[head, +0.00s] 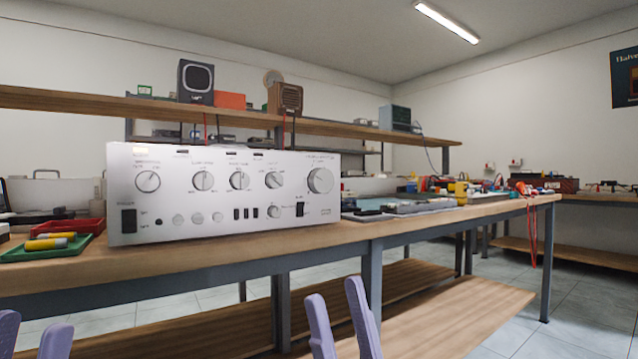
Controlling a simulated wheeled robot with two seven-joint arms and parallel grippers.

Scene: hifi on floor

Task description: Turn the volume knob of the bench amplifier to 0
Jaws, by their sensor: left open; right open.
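The silver bench amplifier (225,195) stands on the wooden workbench, its front panel facing me. Its largest knob (320,181), at the upper right of the panel, looks like the volume knob; its label and pointer are too small to read. Several smaller knobs run along the panel to its left. My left gripper (32,337) is at the bottom left corner, open and empty, below the bench top. My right gripper (342,325) is open and empty at the bottom middle, below and in front of the bench edge. Neither touches the amplifier.
The workbench top (330,240) has a bare front strip. A green tray (20,253) with yellow cylinders and a red tray (88,229) lie left of the amplifier. Flat items and tools lie to its right. A shelf (60,98) with instruments runs behind. The space before the panel is clear.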

